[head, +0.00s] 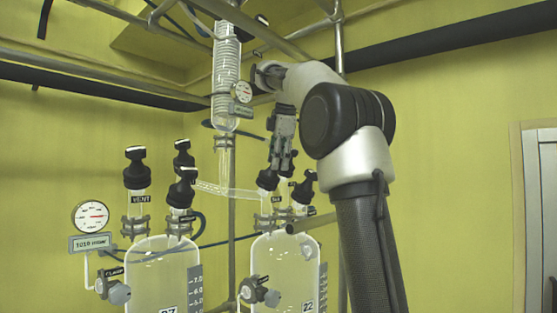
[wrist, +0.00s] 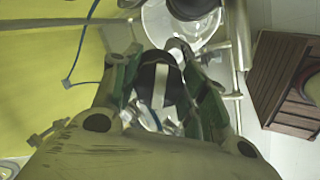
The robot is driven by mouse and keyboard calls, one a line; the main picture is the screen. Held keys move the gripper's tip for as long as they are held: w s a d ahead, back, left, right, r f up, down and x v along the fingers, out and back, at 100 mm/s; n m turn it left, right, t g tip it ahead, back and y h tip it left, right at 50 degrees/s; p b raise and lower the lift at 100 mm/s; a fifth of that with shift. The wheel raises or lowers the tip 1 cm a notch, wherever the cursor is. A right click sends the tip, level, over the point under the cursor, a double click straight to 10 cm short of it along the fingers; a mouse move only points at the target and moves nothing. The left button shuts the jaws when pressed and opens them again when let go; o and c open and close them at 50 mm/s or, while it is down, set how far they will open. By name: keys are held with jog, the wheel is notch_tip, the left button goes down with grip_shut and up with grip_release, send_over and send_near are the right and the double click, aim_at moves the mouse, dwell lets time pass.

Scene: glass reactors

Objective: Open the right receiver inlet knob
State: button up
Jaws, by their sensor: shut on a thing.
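The right receiver (head: 283,262) is a clear glass vessel marked 22 in the head view, with several black knobs on its top. My gripper (head: 281,164) points down over these knobs. In the wrist view, a black knob with a white stripe (wrist: 160,82) sits between the fingers of my gripper (wrist: 162,100), and they are shut on it. In the head view the fingers partly hide the held knob. A black knob (head: 268,179) shows at the left fingertip and another (head: 303,188) stands to the right. The label below the fingers is too small to read surely.
The left receiver (head: 162,275) stands beside it with black knobs and a VENT label. A glass tube (head: 228,189) runs between the tops of the vessels. Free room lies to the right.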

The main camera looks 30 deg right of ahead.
dwell(0.3)
jog(key=o, duration=1)
jog(key=shift+o, duration=0.2)
jog(key=shift+r, duration=0.1)
jog(key=shift+s+r, duration=0.1)
jog(key=shift+r, duration=0.1)
jog(key=s+a, duration=0.2)
jog(key=s, duration=1)
jog(key=shift+a+r, duration=0.25)
jog(key=shift+s, duration=0.1)
jog(key=s+a+f+m, duration=0.1)
jog(key=s+f+m, duration=0.4)
jog(key=f, duration=0.6)
jog(key=s+a+f+m, duration=0.2)
jog(key=s+f+m, duration=0.2)
jog(key=s+f, duration=0.3)
jog(key=s+a+f+m+y, duration=0.1)
jog(key=s+f+m, duration=0.4)
jog(key=f, duration=1)
jog(key=shift+s+a+f+m+g, duration=0.2)
jog(key=shift+s+a+m+g, duration=0.1)
jog(key=shift+s+a, duration=0.3)
